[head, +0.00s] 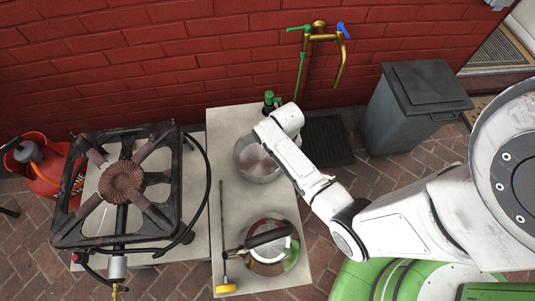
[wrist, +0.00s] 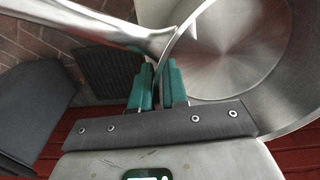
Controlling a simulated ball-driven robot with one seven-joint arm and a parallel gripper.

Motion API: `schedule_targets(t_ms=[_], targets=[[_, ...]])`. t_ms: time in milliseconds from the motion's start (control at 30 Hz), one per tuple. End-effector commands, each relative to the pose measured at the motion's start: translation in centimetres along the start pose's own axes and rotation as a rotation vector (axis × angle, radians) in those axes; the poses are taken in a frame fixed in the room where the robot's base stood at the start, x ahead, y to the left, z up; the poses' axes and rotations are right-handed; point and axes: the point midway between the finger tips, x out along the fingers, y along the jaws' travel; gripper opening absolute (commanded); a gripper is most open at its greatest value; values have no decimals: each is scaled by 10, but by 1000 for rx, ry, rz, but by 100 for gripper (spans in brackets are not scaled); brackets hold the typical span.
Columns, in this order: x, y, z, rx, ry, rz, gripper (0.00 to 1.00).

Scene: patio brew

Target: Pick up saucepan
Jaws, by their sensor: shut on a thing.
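The saucepan (head: 256,160) is a round silver metal pan on the pale counter in the head view, partly covered by my arm. In the wrist view its wide, empty inside (wrist: 235,45) fills the upper right, and its metal handle runs across the top left. My gripper (wrist: 172,85) has green fingertips and is shut on the saucepan's rim, close to where the handle joins. In the head view my gripper is mostly hidden behind my wrist. I cannot tell whether the pan touches the counter.
A gas burner (head: 125,185) stands left of the counter (head: 225,130), with a red gas bottle (head: 45,170) beyond.

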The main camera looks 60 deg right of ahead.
Motion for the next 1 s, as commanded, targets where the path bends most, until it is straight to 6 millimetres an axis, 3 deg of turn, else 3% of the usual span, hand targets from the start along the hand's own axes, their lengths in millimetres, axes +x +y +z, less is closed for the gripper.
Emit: schedule_targets(t_ms=[467, 867, 1000], targets=[[-3, 0, 3, -5, -7, 3, 0], [-33, 0, 0, -3, 0, 1, 0], [-44, 6, 9, -2, 0, 0, 0]])
